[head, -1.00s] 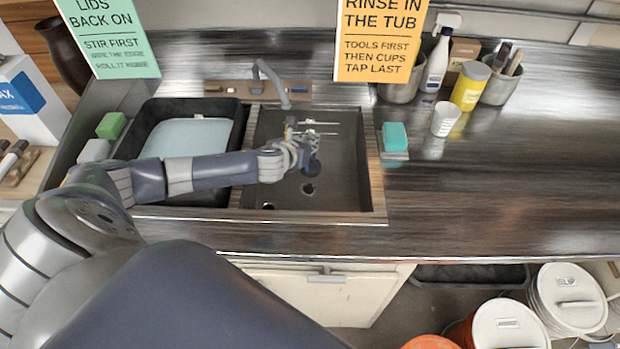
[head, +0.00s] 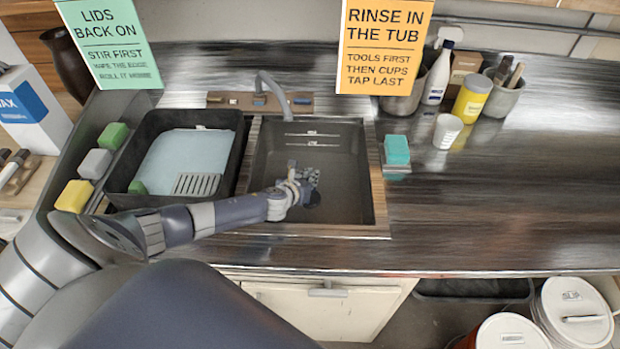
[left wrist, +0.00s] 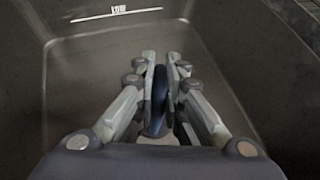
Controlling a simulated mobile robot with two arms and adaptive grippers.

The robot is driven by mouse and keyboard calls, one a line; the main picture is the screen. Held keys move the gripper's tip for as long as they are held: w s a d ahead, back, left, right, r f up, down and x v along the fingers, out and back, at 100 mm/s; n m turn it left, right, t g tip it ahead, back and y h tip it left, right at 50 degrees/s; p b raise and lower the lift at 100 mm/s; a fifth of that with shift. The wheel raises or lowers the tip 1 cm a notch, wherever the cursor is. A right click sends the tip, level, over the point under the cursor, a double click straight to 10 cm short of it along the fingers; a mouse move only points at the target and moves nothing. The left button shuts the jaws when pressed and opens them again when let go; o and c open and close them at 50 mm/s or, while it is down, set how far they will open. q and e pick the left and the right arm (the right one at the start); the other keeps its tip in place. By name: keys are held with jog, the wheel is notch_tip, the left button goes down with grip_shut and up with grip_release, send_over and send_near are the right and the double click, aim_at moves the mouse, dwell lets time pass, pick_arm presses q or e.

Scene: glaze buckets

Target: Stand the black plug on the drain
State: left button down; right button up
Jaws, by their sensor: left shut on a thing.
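The black plug (head: 313,200) is a dark disc low in the sink basin in the head view. In the left wrist view the plug (left wrist: 159,88) shows nearly edge-on between the two fingers. My left gripper (head: 304,184) is shut on it, down inside the basin; it also shows in the left wrist view (left wrist: 161,62). The drain is hidden in both views now, behind my gripper, arm or the plug. I cannot tell whether the plug touches the basin floor. My right gripper is not in view.
The sink basin (head: 262,150) has steep walls around my gripper. A black tub (head: 128,160) stands to its left, with sponges beyond. Bottles and a white cup (head: 447,131) stand farther right; the right counter front is clear.

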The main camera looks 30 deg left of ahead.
pick_arm(q)
jog(key=shift+f, duration=0.1)
jog(key=c, duration=1.7)
grip_release()
jog(key=shift+s+d+r, duration=0.1)
jog(key=shift+s+r, duration=0.3)
jog(key=shift+s, duration=0.05)
jog(key=v, duration=1.1)
